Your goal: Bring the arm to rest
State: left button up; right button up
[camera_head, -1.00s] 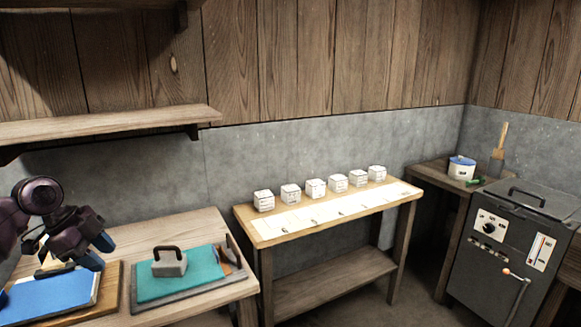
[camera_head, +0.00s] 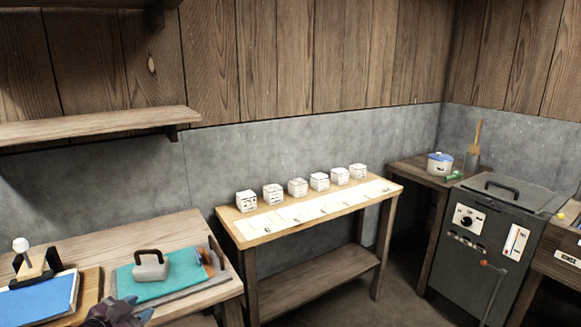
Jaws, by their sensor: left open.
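My left gripper (camera_head: 118,312) shows at the bottom edge of the head view, cut off by the frame. It is dark purple and open, with nothing seen between its fingers. It is in front of the teal pad (camera_head: 168,283) on the left table and right of the blue sheet (camera_head: 42,299). Most of the left arm is out of view. My right gripper is not in view.
The left table (camera_head: 150,236) holds a grey handled block (camera_head: 151,268) on the teal pad and a white-knobbed stand (camera_head: 33,264). A shelf (camera_head: 90,127) hangs above. The middle bench (camera_head: 240,236) carries several white cubes. A grey cabinet (camera_head: 455,262) stands at right.

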pick_arm(q)
jog(key=s+d+f+n+y, duration=0.1)
jog(key=s+d+f+n, duration=0.1)
jog(key=s+f, duration=0.4)
jog(key=s+d+f+n+g+y, duration=0.1)
jog(key=s+f, duration=0.5)
jog(key=s, duration=0.6)
jog(key=s+d+f+n+g, duration=0.1)
jog(key=s+d+f+n, duration=0.2)
jog(key=s+f, duration=0.3)
jog(key=s, duration=0.3)
jog(key=shift+s+f+n+y, duration=0.15)
jog(key=shift+f+n+y, duration=0.15)
jog(key=shift+y, duration=0.1)
